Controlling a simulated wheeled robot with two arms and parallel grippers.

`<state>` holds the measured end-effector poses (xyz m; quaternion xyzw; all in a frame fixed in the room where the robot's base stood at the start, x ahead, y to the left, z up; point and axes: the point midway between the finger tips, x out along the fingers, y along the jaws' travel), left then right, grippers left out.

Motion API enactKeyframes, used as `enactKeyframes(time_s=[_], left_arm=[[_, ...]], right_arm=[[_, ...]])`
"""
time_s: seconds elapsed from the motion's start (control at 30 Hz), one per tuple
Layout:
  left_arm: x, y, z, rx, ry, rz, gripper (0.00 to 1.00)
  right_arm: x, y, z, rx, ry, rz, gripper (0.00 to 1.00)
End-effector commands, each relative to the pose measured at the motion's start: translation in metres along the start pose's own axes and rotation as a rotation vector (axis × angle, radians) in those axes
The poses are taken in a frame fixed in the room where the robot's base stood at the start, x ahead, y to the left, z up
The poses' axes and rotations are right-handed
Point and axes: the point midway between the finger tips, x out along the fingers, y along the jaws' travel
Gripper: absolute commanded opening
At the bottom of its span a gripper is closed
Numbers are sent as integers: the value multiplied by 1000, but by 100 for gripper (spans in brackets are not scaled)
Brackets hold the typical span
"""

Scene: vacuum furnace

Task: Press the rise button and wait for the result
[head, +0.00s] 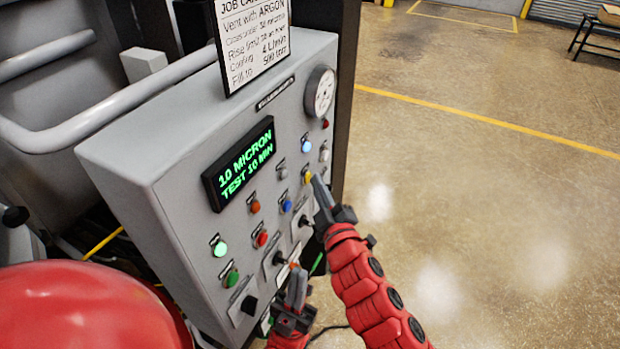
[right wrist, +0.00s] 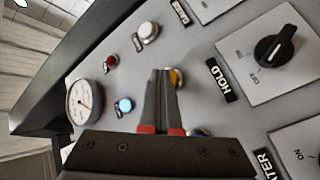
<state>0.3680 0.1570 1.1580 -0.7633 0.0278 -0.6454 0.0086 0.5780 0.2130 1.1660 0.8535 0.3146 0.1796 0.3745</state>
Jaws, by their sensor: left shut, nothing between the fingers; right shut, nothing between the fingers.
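The grey control panel (head: 165,165) has a display (head: 238,165) reading "10 MICRON TEST 10 MIN" in green. My right gripper (head: 317,184) is shut and empty, its tips at a yellow button (head: 307,177). In the right wrist view the shut fingers (right wrist: 163,78) partly cover that yellow button (right wrist: 177,76); I cannot tell whether they touch or press it. My left gripper (head: 298,282) is shut and empty by the panel's lower edge.
A gauge (head: 320,92), a lit pale-blue lamp (head: 306,145), a white button (head: 324,155) and several coloured buttons and knobs are close by on the panel. A job card (head: 250,45) stands on top. A pipe handle (head: 110,110) runs left.

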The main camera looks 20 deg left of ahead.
Motion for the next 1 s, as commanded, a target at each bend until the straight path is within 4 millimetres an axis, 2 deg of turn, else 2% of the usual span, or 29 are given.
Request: enactKeyframes(time_s=[0.3,0.67,1.0], left_arm=[[7,0,-1,0,0,0,0],[8,0,-2,0,0,0,0],[27,-1,-5,0,0,0,0]], right_arm=[[-10,8,5,1,2,-1,0],[-12,9,8,0,0,0,0],[-34,28,24,-1,-2,1,0]])
